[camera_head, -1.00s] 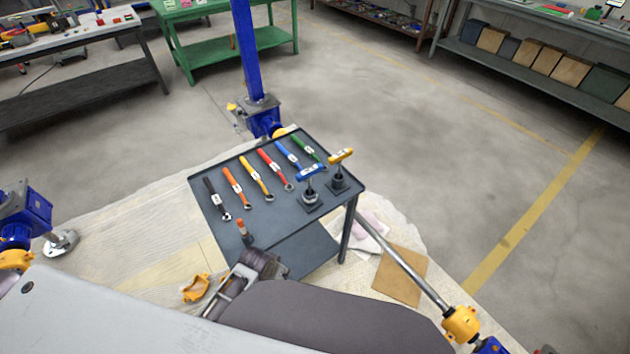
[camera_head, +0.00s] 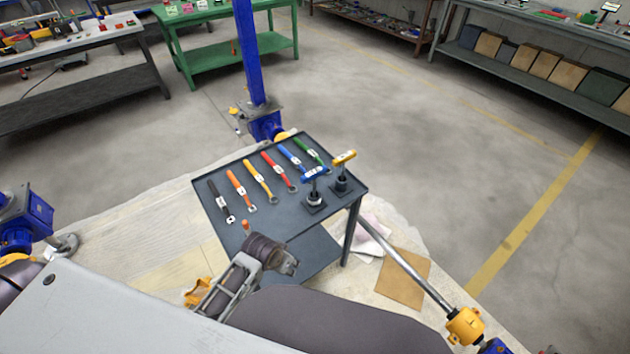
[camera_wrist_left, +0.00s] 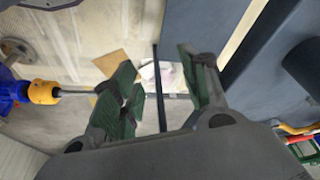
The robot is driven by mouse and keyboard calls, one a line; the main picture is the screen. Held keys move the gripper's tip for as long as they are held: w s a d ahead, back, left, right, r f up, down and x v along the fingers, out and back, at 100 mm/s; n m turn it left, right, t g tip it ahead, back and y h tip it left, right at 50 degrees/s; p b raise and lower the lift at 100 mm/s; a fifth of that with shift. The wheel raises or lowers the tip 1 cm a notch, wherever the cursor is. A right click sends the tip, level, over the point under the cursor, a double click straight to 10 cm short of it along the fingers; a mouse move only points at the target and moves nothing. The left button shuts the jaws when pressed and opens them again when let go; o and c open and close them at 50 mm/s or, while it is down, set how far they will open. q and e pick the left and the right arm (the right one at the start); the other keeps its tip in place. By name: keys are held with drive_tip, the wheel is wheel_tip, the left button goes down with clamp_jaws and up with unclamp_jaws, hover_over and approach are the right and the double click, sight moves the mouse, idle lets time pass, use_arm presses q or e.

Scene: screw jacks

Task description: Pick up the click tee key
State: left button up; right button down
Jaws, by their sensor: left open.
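Two tee-handled keys stand upright in dark holders near the right corner of the dark cart top (camera_head: 236,228). One has a blue handle (camera_head: 314,174) and the other a yellow handle (camera_head: 345,158); I cannot tell which is the click tee key. My left gripper (camera_head: 287,264) is over the near edge of the cart, in front of both keys and apart from them. In the left wrist view its two fingers (camera_wrist_left: 160,88) are spread with nothing between them. My right gripper is not in view.
Several wrenches with coloured handles, such as the black one (camera_head: 220,199) and the red one (camera_head: 277,170), lie in a row on the cart. A small orange-topped item (camera_head: 246,226) is close to my left arm. A blue post (camera_head: 248,55) rises behind the cart.

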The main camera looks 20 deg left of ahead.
use_arm(q)
drive_tip(key=m+h, duration=0.2)
drive_tip(key=m, duration=0.3)
approach(313, 174)
wheel_tip(313, 174, up, 2)
drive_tip(key=s, duration=0.1)
drive_tip(key=shift+a+r, duration=0.15)
drive_tip(key=shift+a, duration=0.15)
idle(0.5)
drive_tip(key=shift+b+x, duration=0.3)
drive_tip(key=shift+x, duration=4.05)
drive_tip(key=shift+w, duration=0.1)
